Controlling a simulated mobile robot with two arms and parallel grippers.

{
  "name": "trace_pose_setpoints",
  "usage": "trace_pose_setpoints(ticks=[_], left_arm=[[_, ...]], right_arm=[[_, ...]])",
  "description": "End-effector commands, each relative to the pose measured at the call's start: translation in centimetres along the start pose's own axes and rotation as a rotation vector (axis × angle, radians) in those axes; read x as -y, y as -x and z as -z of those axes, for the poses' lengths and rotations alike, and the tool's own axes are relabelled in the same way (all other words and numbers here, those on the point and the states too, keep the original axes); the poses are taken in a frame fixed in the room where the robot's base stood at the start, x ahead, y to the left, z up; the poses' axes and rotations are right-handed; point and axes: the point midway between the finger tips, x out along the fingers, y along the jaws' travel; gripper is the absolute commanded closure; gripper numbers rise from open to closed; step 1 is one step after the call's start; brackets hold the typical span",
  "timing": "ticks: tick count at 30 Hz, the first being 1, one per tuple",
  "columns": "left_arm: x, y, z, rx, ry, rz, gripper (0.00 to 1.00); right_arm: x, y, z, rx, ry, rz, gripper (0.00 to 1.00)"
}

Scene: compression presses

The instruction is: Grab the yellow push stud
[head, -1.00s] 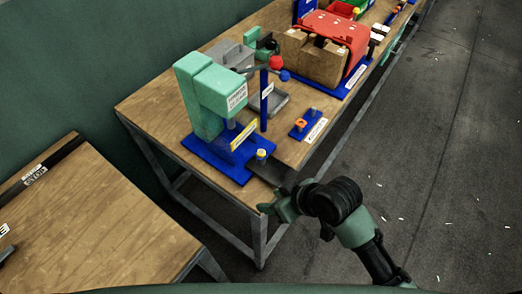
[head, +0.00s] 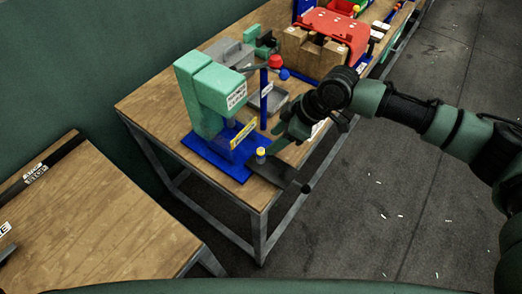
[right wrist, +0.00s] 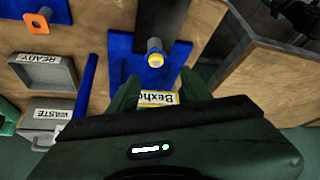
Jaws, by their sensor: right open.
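The yellow push stud (head: 261,154) stands at the front corner of the blue base plate (head: 207,152) under the green press (head: 208,92). It has a yellow cap on a grey shaft. In the right wrist view the stud (right wrist: 155,58) is just beyond my fingertips, roughly centred between them. My right gripper (head: 279,143) is open and empty, to the right of the stud in the head view. Its two green fingers (right wrist: 158,88) show apart in the right wrist view. My left gripper is not in view.
A dark plate (head: 268,171) lies at the table edge by the stud. A blue post (head: 264,100) and grey tray (head: 270,104) stand behind. The orange-ringed part (right wrist: 42,22) shows in the wrist view.

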Motion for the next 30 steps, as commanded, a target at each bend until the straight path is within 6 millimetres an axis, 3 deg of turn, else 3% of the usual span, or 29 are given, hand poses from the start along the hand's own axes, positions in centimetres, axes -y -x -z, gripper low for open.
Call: trace_pose_setpoints(ticks=[3,11,15,19,28,30], left_arm=[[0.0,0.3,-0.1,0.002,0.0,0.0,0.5],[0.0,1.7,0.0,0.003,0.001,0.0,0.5],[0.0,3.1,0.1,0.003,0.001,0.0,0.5],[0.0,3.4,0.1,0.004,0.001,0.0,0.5],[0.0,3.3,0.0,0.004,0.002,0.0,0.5],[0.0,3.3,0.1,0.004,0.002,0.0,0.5]], right_arm=[[-0.5,-0.1,-0.1,0.005,-0.005,-0.003,0.51],[-0.5,-2.9,0.0,0.005,-0.005,-0.002,0.51],[-0.5,-5.0,-0.1,0.006,-0.004,-0.002,0.51],[-0.6,-6.8,-0.2,0.005,-0.005,-0.002,0.51],[-0.6,-7.4,-0.3,0.004,-0.004,-0.004,0.51],[-0.6,-7.4,-0.3,0.004,-0.004,-0.004,0.71]])
